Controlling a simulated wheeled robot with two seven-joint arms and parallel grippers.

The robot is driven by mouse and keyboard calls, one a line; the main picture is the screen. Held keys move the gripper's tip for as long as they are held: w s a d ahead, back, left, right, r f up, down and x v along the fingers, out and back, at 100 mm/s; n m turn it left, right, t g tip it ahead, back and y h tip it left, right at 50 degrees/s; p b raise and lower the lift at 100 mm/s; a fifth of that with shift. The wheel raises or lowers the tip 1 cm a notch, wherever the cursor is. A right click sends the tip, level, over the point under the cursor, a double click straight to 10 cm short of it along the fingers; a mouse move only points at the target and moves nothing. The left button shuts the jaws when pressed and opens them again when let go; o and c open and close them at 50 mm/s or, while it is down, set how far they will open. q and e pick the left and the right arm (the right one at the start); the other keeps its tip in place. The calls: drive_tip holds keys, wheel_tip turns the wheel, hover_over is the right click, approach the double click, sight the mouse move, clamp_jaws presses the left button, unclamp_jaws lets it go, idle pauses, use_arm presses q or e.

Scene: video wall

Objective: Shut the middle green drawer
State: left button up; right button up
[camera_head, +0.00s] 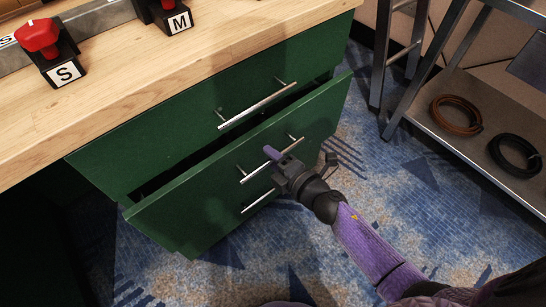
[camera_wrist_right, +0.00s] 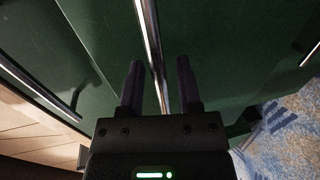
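The middle green drawer (camera_head: 205,200) stands partly pulled out of the green cabinet, with a dark gap behind the top edge of its front. Its silver bar handle (camera_head: 262,165) runs across the front. My right gripper (camera_head: 282,164) is at this handle. In the right wrist view, the two dark fingers of my right gripper (camera_wrist_right: 160,82) are apart, one on each side of the handle (camera_wrist_right: 152,45), with visible space between. Whether a finger touches the bar I cannot tell. My left gripper is in neither view.
The top drawer (camera_head: 165,150) looks shut, and its handle (camera_head: 257,106) is above the open drawer. A lower handle (camera_head: 258,201) shows below. A metal shelf (camera_head: 470,130) with cable coils stands right.

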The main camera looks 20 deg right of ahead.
clamp_jaws()
idle(0.4)
idle(0.8)
